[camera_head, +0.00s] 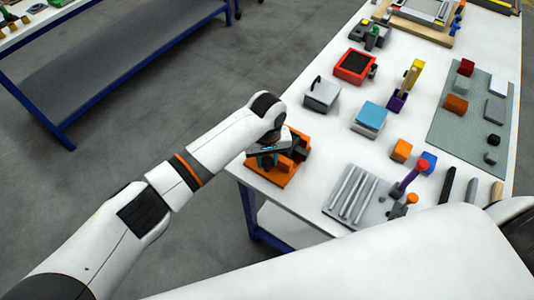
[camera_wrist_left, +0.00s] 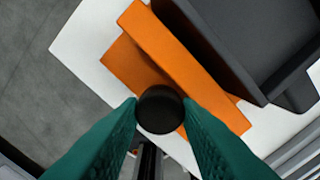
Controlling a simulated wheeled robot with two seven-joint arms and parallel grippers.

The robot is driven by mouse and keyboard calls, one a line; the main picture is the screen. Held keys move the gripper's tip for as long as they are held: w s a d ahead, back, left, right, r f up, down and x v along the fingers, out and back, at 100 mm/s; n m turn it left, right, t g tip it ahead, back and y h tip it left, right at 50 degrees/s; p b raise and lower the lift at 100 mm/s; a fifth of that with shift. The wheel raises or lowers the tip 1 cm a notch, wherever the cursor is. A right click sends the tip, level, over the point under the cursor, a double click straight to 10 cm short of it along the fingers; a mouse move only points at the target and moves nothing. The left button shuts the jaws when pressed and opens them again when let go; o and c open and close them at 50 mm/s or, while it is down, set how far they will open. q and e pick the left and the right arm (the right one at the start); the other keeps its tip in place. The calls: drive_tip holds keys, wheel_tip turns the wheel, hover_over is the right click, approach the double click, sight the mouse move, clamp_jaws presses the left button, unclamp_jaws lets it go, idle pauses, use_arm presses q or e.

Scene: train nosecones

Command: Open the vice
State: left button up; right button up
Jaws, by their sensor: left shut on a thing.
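The orange vice (camera_head: 284,176) stands at the near left corner of the white table, with dark blocks on its top. In the left wrist view the vice's orange plate (camera_wrist_left: 165,45) lies in front of a large dark grey block (camera_wrist_left: 245,35). A round black knob (camera_wrist_left: 160,109) sits at the vice's near side. My left gripper (camera_wrist_left: 160,108) has its teal fingers on both sides of this knob and is shut on it. In the head view my left gripper (camera_head: 265,158) is at the vice's left side, partly hidden by the wrist. My right gripper is not in view.
The white table (camera_head: 320,155) holds a grey box (camera_head: 322,94), a blue-topped box (camera_head: 369,119), a red box (camera_head: 355,66) and an orange cube (camera_head: 401,150). A grey rack with rods (camera_head: 352,195) stands to the vice's right. Open floor lies left of the table.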

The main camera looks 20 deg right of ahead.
use_arm(q)
drive_tip(key=shift+w+r, duration=0.15)
drive_tip(key=o, duration=1)
drive_tip(key=shift+c, duration=0.2)
drive_tip(key=shift+d, duration=0.1)
